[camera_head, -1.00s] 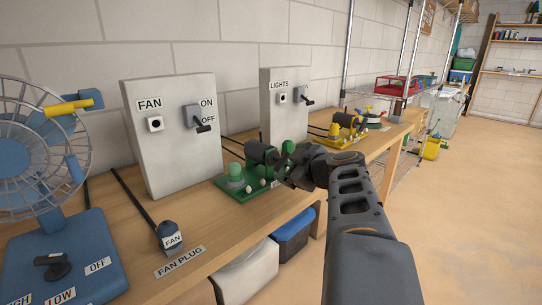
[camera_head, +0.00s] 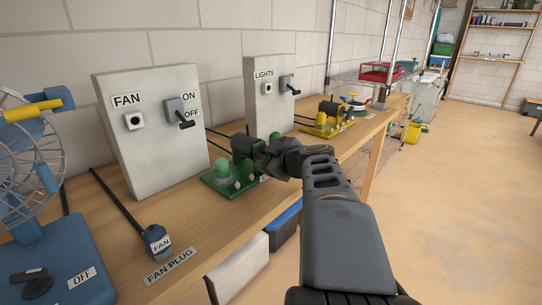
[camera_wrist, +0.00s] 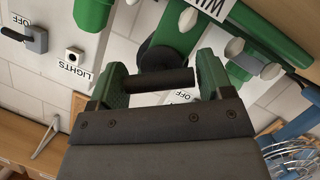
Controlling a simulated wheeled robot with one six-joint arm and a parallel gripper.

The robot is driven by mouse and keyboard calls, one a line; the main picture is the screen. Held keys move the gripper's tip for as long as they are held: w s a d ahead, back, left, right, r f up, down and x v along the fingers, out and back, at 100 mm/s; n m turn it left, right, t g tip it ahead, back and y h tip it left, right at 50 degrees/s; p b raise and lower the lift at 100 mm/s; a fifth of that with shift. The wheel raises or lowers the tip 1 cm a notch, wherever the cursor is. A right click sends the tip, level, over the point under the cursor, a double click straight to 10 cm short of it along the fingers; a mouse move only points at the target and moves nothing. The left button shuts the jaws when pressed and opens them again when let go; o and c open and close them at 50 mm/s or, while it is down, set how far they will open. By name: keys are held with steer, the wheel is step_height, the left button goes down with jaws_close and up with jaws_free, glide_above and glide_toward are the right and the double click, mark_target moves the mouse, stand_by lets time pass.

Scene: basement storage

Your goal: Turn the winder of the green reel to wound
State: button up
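The green reel (camera_head: 222,180) stands on the wooden bench left of my gripper in the head view. Its green body (camera_wrist: 185,30) with a partly seen "WIN" label fills the upper middle of the wrist view. My gripper (camera_head: 268,153) is at the reel's right side, its tips largely hidden there. In the wrist view my gripper (camera_wrist: 160,82) has its two fingers well apart. A dark bar (camera_wrist: 160,80), which seems to be the winder, spans the gap between them, in front of a dark round part. I cannot tell whether the fingers press on it.
A yellow reel (camera_head: 322,122) stands farther along the bench. The fan box (camera_head: 150,150) and lights box (camera_head: 268,100) stand behind, against the wall. A blue fan (camera_head: 40,240) and fan plug (camera_head: 157,240) are at left. Open floor (camera_head: 450,200) lies to the right.

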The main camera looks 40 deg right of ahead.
steer(key=c, duration=0.6)
